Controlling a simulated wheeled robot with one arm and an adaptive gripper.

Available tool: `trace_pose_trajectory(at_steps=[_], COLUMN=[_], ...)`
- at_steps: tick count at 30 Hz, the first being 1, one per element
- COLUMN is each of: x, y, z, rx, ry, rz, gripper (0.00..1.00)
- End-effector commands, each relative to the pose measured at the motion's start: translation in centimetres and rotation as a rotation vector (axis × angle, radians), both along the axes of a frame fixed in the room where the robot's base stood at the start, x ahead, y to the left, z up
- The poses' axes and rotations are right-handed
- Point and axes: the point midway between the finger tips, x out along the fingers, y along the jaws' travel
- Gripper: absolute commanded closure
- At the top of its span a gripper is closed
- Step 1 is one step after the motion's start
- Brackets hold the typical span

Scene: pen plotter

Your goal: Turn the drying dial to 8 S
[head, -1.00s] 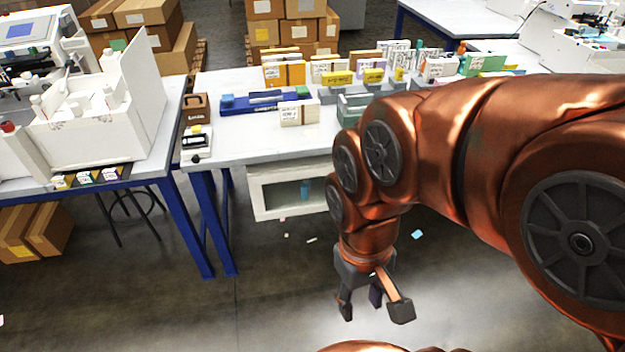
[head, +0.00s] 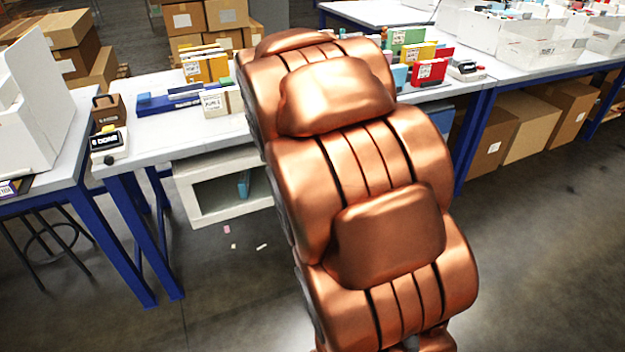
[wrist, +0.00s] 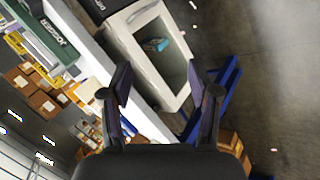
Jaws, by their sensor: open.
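My gripper (wrist: 158,85) shows in the wrist view with its two dark fingers spread apart and nothing between them. Beyond the fingers is an open-fronted white cabinet (wrist: 126,42) with a small blue item inside; it appears tilted in this view. In the head view my copper arm fills the middle and the gripper cannot be seen. I cannot make out a drying dial or an 8 S mark in either view. A small black-and-white device (head: 108,143) stands at the left end of the middle table, too small to read.
The middle table (head: 150,160) carries boxes, a blue tray (head: 170,104) and a brown case (head: 107,109). The white cabinet (head: 222,188) sits under it. A right-hand table holds white bins (head: 540,40), with cardboard boxes (head: 530,125) below. Open floor lies in front.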

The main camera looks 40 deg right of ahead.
Motion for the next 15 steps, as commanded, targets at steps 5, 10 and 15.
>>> trace_pose_trajectory(at_steps=[5,10,15], x=[4.8,8.4,10.8], y=[-7.1,-12.8,-17.6], z=[-5.7,-9.7,-14.0], rx=[-0.215,-0.436,-0.661], ry=[-0.056,-0.101,-0.138], rz=[0.170,0.337,0.492], gripper=[0.39,0.39,0.39])
